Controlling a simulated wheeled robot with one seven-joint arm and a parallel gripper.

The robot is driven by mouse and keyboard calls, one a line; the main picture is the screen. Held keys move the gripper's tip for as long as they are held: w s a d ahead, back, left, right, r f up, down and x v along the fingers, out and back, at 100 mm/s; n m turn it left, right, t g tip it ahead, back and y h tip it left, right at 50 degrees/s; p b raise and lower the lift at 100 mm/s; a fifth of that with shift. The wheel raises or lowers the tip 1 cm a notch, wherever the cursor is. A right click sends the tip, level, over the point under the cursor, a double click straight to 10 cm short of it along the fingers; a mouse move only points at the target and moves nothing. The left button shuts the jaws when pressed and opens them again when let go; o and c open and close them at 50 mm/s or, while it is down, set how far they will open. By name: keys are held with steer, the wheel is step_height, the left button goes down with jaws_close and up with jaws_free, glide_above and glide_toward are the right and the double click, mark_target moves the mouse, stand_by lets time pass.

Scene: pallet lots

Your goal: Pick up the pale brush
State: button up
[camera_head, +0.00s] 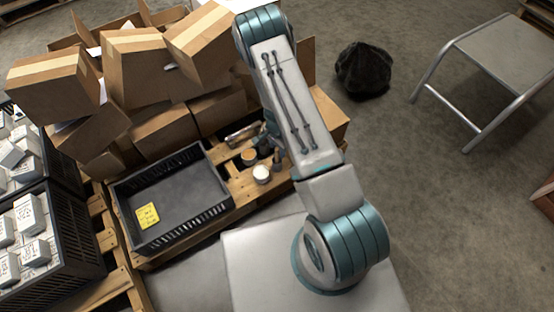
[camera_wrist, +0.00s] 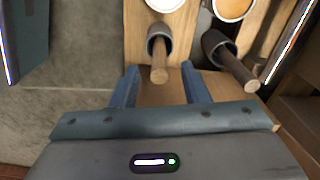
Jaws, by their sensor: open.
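Two short brush-like pieces, each a grey cup-shaped end with a wooden handle, show in the wrist view. The left one (camera_wrist: 159,74) has the lighter tan handle and seems to be the pale brush. Its handle end points at the space between my fingertips. The right one (camera_wrist: 240,70) lies tilted, with a browner handle, outside my right finger. My gripper (camera_wrist: 160,78) is open and empty, fingers either side of the left handle's line, apparently not touching it. In the head view, my arm hides most of the gripper and I cannot tell the brushes apart.
A white-topped pot (camera_head: 262,174) and an orange-topped pot (camera_head: 249,157) stand close by on the wooden pallet. A black tray (camera_head: 180,234) with a yellow note lies left. Cardboard boxes (camera_head: 145,60) are heaped behind. A metal stool (camera_head: 500,50) and a black bag (camera_head: 363,72) stand right.

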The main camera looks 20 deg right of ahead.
mark_target(277, 154)
step_height(277, 154, down, 5)
steer(key=shift+s+a+f+b, duration=0.1)
steer(key=shift+b, duration=1.15)
jaws_close()
